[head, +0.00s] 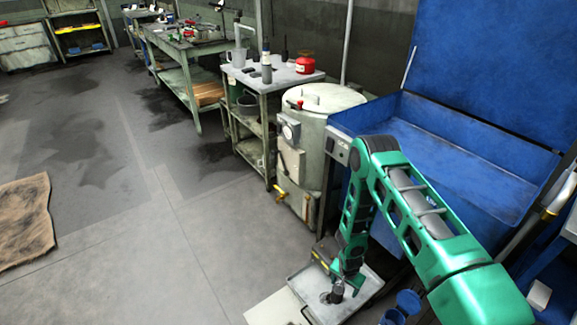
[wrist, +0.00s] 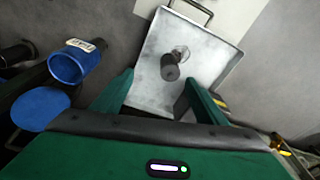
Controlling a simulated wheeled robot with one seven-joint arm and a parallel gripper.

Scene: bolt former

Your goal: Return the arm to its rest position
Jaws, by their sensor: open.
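My green arm reaches over from the right in the head view and bends down in front of the blue basin. My gripper (head: 343,280) points down over a shallow metal tray (head: 368,291). In the wrist view my gripper (wrist: 157,88) has its two green fingers spread wide with nothing between them. The tray (wrist: 148,72) lies beyond the fingertips. A dark cylindrical part (wrist: 170,70) is in the tray, apart from the fingers. A small clear or shiny round piece (wrist: 182,52) is beside it.
A blue basin with a raised lid (head: 470,155) stands behind my arm. A blue cup (wrist: 72,62) and a blue round lid (wrist: 40,108) are left of the tray. A pale cylindrical tank (head: 325,100) and a workbench (head: 262,82) stand farther back.

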